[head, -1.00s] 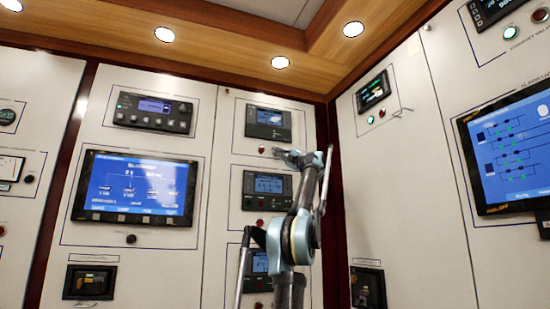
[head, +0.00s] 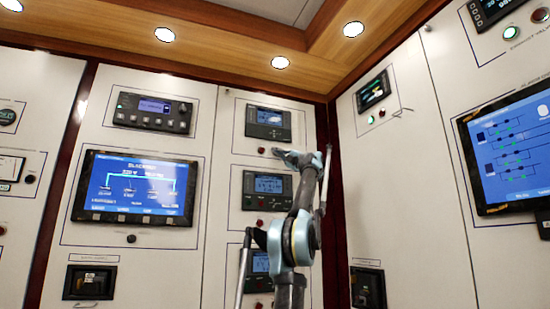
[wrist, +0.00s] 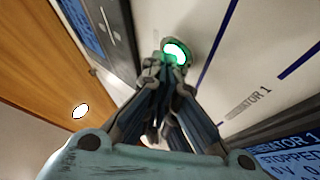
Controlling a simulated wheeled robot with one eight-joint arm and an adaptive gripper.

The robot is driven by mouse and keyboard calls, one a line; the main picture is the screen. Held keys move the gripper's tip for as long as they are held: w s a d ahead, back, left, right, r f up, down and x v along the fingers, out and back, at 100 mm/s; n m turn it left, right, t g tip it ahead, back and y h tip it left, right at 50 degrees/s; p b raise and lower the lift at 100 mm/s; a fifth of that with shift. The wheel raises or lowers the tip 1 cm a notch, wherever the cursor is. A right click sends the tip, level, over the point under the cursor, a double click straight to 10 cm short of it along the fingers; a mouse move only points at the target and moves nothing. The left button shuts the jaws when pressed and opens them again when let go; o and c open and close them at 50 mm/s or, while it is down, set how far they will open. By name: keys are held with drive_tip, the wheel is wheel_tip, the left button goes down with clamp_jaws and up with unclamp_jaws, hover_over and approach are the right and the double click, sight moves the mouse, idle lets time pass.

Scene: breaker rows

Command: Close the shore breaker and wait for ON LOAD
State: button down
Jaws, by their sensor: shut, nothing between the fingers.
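My gripper (head: 283,153) is shut and empty, up against the middle panel beside the upper small display unit. In the wrist view its fingertips (wrist: 172,66) are at a round green-lit button (wrist: 176,49), touching it or just short of it. A label ending in "RATOR 1" (wrist: 248,103) stands beside this button. A display (wrist: 288,152) there reads "STOPPED". The large blue screen (head: 137,189) on the left panel shows a diagram with bright cyan lines; its heading is too small to read surely. I cannot tell which device is the shore breaker; no such label is legible.
A second display unit (head: 267,190) sits below my gripper. Dark modules are set low in the left panel (head: 91,282) and right panel (head: 367,289). A blue screen (head: 508,150) is on the right wall. The wood ceiling edge (head: 200,65) runs above.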

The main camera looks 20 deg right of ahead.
drive_tip(key=shift+s, duration=0.85)
drive_tip(key=s, duration=0.5)
drive_tip(key=shift+d, duration=0.1)
idle(0.5)
idle(0.7)
